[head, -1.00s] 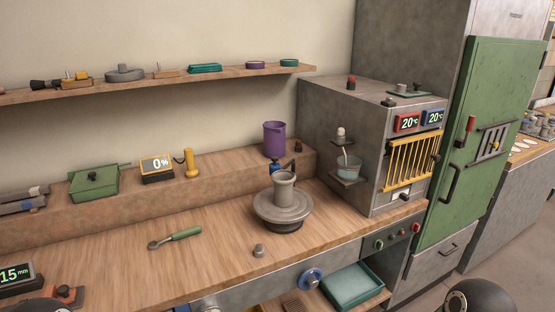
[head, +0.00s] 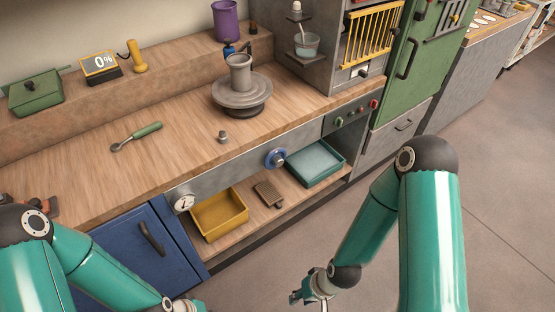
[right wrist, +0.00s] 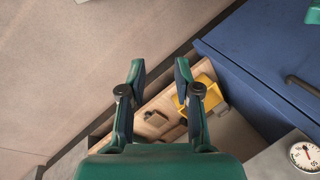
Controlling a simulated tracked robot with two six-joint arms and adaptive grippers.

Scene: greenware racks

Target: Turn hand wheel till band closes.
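The hand wheel (head: 276,158), blue with a pale hub, is on the grey front panel below the worktop in the head view. A round white dial (head: 184,203) with a needle sits on the same panel further left; it also shows in the right wrist view (right wrist: 304,154). I cannot make out a band. My right gripper (head: 311,297) is low at the bottom of the head view, apart from the wheel. In the right wrist view its two fingers (right wrist: 160,75) are spread with nothing between them. My left gripper's fingers are cut off by the bottom edge.
A yellow tray (head: 247,222), a brown block (head: 268,193) and a teal tray (head: 343,164) are on the low shelf. A blue cabinet (head: 122,262) stands left. A potter's wheel (head: 241,103) and a green-handled tool (head: 147,130) are on the worktop. The floor at right is clear.

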